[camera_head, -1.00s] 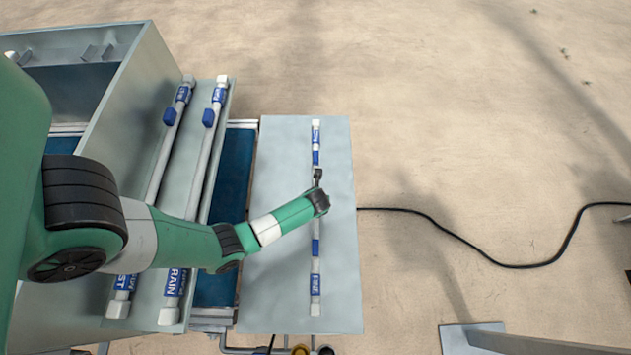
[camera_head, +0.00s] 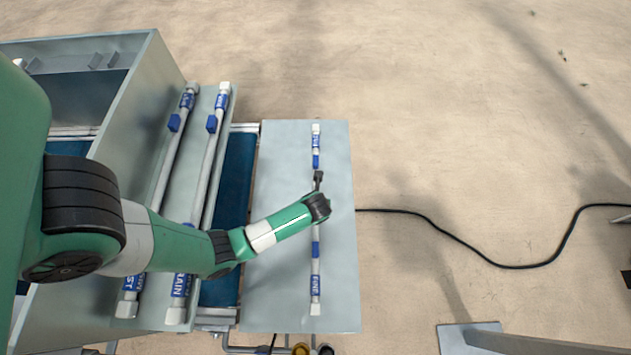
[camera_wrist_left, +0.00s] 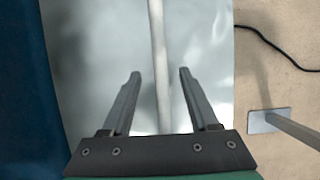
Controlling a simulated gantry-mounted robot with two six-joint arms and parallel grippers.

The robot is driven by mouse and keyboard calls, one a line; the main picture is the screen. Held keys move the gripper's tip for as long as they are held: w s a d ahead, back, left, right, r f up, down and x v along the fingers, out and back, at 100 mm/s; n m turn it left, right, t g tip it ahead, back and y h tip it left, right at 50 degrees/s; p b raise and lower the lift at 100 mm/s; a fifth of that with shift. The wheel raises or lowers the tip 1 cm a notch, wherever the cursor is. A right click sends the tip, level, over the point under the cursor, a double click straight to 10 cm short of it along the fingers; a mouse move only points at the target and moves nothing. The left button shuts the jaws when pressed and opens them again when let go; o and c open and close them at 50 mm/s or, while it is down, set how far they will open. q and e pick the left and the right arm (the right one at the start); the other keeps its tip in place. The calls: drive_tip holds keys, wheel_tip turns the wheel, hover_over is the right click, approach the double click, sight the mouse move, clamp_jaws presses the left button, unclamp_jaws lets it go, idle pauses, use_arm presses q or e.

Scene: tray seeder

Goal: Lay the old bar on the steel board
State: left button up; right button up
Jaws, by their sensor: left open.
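A thin white bar with blue labels reading FINE (camera_head: 315,270) lies lengthwise on the grey steel board (camera_head: 275,290). My left gripper (camera_head: 318,178) is over the bar, near the middle of its length. In the left wrist view the open fingers (camera_wrist_left: 158,75) stand on either side of the bar's plain pale shaft (camera_wrist_left: 159,60), with a gap on both sides. The wrist and forearm hide part of the bar in the head view. I cannot tell from the labels whether this is the old bar. My right gripper is not in view.
Two similar bars (camera_head: 204,160) with blue clips lie on the machine ledge to the left, partly behind my arm. A blue belt (camera_head: 233,185) runs between ledge and board. A black cable (camera_head: 430,216) crosses the floor to the right.

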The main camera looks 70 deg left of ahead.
use_arm(q)
drive_tip(key=p+v, duration=0.1)
drive_tip(key=v, duration=0.4)
drive_tip(key=shift+d+r, duration=0.1)
drive_tip(key=shift+r, duration=0.2)
